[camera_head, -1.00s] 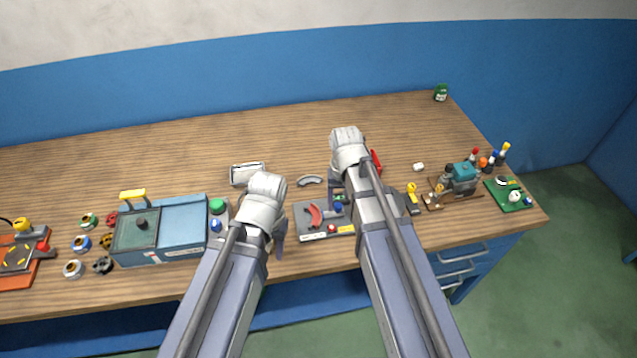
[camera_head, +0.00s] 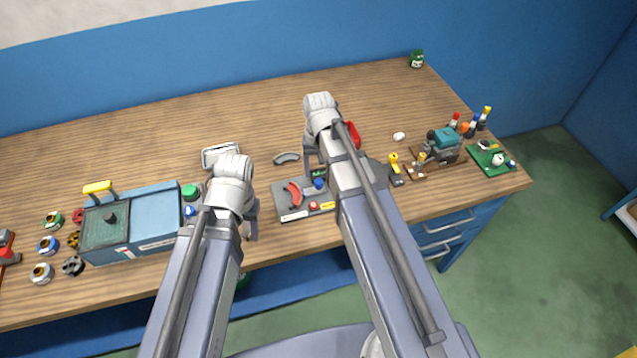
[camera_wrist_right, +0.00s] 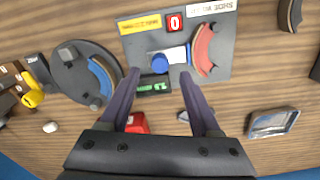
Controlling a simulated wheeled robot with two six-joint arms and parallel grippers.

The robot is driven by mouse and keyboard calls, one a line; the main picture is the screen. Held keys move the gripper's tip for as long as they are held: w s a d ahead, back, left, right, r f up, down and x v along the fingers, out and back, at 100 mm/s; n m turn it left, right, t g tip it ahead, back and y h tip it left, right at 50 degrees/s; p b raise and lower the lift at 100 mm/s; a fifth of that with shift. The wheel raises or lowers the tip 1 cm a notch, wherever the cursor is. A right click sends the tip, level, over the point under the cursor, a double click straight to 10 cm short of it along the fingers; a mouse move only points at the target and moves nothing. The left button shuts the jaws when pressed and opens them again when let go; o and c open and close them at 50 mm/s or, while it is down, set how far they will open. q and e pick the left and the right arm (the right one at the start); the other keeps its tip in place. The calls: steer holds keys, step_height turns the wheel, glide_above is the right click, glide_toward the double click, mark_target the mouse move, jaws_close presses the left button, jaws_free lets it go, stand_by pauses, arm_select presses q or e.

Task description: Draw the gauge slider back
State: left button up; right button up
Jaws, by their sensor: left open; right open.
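The gauge is a grey board (camera_head: 290,213) near the table's front edge, with a red curved shoe (camera_head: 294,193) on it. In the right wrist view the board (camera_wrist_right: 135,43) carries a blue knob (camera_wrist_right: 157,63) on a pale slider bar (camera_wrist_right: 176,54), the red shoe (camera_wrist_right: 202,48) and a small green-lit display (camera_wrist_right: 154,88). My right gripper (camera_wrist_right: 160,74) is open, its fingertips on either side of the blue knob in the picture; contact cannot be told. My left gripper (camera_head: 251,218) appears open and empty, left of the board.
A blue toolbox-like machine (camera_head: 155,215) stands at left. A round dark plate with a blue arc (camera_wrist_right: 88,75) lies beside the gauge. A red object (camera_head: 352,135), a yellow-handled tool (camera_head: 395,168) and a grey curved piece (camera_head: 287,158) are nearby. The back of the table is mostly clear.

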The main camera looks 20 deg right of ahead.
mark_target(319, 181)
arm_select(q)
step_height(319, 181, down, 4)
steer(key=b, duration=0.3)
arm_select(e)
step_height(319, 181, down, 4)
steer(key=shift+f, duration=0.1)
steer(key=shift+c, duration=0.3)
jaws_close()
stand_by(0.7)
